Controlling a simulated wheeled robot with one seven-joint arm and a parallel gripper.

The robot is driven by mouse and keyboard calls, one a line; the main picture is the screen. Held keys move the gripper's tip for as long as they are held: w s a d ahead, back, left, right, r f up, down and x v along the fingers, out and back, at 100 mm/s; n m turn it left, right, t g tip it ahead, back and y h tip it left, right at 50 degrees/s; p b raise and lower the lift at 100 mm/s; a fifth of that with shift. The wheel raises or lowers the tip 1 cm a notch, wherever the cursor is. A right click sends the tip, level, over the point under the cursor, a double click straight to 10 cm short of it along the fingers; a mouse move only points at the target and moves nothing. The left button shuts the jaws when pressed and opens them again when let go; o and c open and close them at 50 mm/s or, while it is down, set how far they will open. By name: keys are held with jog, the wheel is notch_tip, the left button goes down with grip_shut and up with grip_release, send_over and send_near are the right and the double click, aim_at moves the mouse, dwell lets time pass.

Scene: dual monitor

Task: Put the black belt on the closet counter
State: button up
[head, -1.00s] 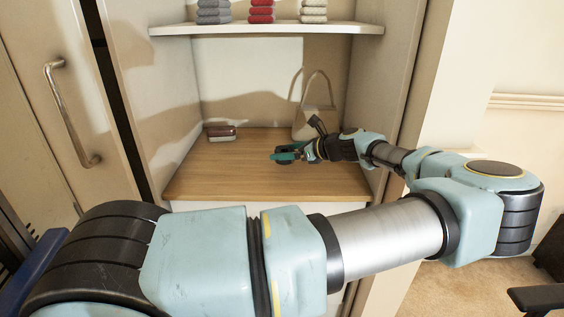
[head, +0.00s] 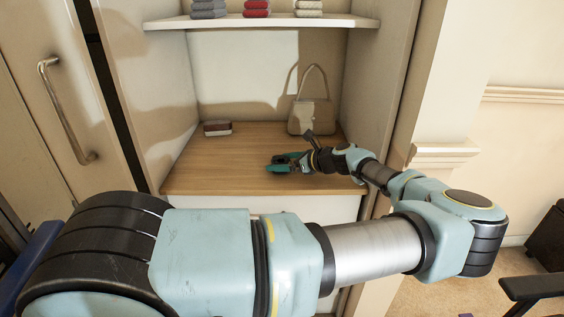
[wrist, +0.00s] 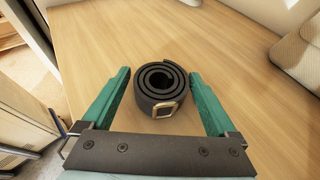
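The black belt (wrist: 160,88) lies coiled on the wooden closet counter (head: 215,165), its metal buckle facing my gripper in the wrist view. My gripper (wrist: 160,76) is open, with one green finger on each side of the belt. Gaps show between both fingers and the coil, so it is not gripped. In the head view my gripper (head: 276,164) is low over the right-middle part of the counter, near its front. The belt is hard to make out there among the dark gripper parts.
A beige handbag (head: 313,115) stands at the counter's back right. A small dark red and white item (head: 217,128) lies at the back left. A shelf (head: 260,22) with folded towels is above. Side walls bound the counter; its left and middle are clear.

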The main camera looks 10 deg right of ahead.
jog(key=shift+o, duration=0.2)
jog(key=shift+r, duration=0.2)
jog(key=p+v, duration=0.2)
jog(key=v, duration=0.4)
jog(key=shift+s+d+r, duration=0.1)
jog(key=shift+s+d+r+p, duration=0.15)
jog(key=shift+s+d+p, duration=0.15)
jog(key=shift+s+d, duration=0.1)
